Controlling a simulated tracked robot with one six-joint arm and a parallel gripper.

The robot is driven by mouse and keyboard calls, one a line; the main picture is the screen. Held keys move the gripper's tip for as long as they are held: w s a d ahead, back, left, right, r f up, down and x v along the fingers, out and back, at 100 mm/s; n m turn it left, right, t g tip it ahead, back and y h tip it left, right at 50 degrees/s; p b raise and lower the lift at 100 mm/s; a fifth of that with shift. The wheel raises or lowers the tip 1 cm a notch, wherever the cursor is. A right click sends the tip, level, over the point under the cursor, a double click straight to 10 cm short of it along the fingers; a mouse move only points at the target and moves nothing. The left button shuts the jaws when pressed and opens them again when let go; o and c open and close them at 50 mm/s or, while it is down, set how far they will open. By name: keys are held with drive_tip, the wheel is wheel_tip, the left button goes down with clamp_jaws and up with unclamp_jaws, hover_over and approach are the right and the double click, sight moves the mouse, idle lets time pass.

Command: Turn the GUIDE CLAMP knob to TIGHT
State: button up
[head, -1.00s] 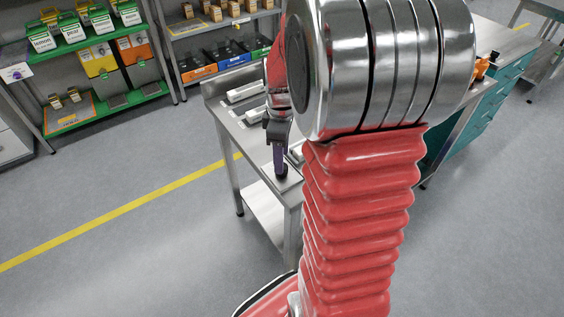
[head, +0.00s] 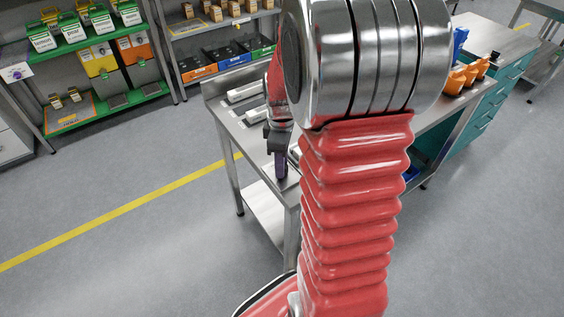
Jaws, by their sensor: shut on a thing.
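My gripper (head: 279,150) points down over the near end of a steel bench (head: 225,110). My red and metal arm hides the right part of the bench.
Pale bar-shaped fittings (head: 244,92) lie on the bench behind my gripper. Stocked green shelves (head: 105,103) stand at the back left. The floor at left, with a yellow line (head: 120,205), is clear.

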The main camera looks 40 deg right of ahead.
drive_tip(key=c, duration=0.3)
drive_tip(key=shift+c, duration=0.2)
drive_tip(key=shift+m, duration=0.5)
drive_tip(key=m, duration=1.7)
